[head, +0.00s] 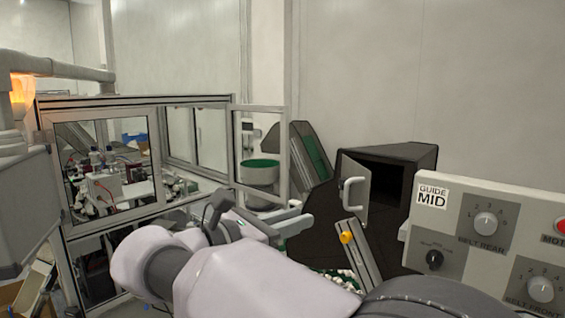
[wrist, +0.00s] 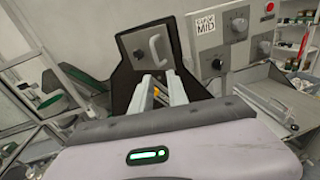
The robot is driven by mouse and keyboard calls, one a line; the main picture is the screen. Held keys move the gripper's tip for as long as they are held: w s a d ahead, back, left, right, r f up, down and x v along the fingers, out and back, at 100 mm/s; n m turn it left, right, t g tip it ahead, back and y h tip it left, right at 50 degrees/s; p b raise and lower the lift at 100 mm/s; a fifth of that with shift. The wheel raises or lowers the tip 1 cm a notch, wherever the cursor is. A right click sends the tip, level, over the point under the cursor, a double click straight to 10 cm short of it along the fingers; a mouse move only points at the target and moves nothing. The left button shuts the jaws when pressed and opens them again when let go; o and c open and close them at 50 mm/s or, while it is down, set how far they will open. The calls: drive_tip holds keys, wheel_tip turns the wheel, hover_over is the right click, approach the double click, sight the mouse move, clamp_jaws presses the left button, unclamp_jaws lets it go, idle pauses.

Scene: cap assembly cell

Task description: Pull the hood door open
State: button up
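The black hood (head: 402,222) stands right of centre in the head view, and it also shows in the wrist view (wrist: 122,78). Its grey hood door (head: 350,220) carries a pale bar handle (head: 345,193). The door stands at an angle to the hood, with a dark opening showing to its right. In the wrist view the door (wrist: 137,42) and handle (wrist: 156,48) show ahead of the fingers. My gripper (head: 292,226) is left of the door, apart from the handle. Its two fingers (wrist: 159,78) are spread, with nothing held between them.
A control panel (head: 470,215) with knobs stands close on the right. A sloping metal rail with a yellow knob (head: 347,237) lies below the door. A framed glass enclosure (head: 105,108) is on the left, with a glazed panel (head: 282,150) near my gripper.

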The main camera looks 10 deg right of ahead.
sight(345, 190)
drive_tip(key=shift+n+t, duration=0.3)
drive_tip(key=shift+n, duration=0.1)
drive_tip(key=x, duration=0.5)
drive_tip(key=r+x, duration=0.1)
drive_tip(key=x, duration=0.5)
drive_tip(key=r+x, duration=0.1)
drive_tip(key=x, duration=0.5)
drive_tip(key=shift+w+a, duration=0.1)
drive_tip(key=shift+w, duration=0.2)
clamp_jaws()
